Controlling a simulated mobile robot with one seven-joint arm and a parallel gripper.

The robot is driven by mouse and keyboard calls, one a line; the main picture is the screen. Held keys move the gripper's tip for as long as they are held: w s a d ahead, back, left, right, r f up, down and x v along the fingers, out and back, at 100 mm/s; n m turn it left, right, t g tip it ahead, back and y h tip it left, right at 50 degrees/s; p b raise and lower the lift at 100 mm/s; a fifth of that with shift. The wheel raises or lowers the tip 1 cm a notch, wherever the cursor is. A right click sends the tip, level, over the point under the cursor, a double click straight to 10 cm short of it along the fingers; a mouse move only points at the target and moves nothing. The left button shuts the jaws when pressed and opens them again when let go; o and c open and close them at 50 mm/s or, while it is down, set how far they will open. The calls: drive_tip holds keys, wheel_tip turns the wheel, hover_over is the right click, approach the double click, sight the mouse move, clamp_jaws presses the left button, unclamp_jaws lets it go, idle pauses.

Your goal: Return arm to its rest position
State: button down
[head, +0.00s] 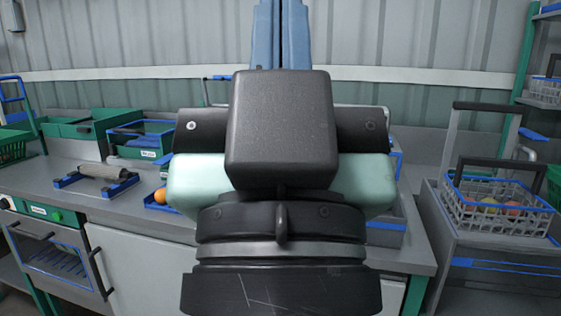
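My gripper (281,12) is in the middle of the head view, seen from behind, and points up and away from the camera. Its two blue fingers stand side by side with only a thin dark line between them, so it looks shut. Nothing shows between the fingers. The top edge of the picture cuts off their tips. My black wrist and pale green hand fill the centre and hide the middle of the workbench (130,207) behind them.
On the bench at left are green bins (80,124), a blue-framed holder with a grey roller (102,171) and an orange fruit (160,196). At right, a grey basket (497,212) with tomatoes sits on a grey cabinet. A corrugated wall (420,40) stands behind.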

wheel_tip(320, 180, up, 23)
drive_tip(key=p, duration=2)
drive_tip(key=shift+f, duration=0.2)
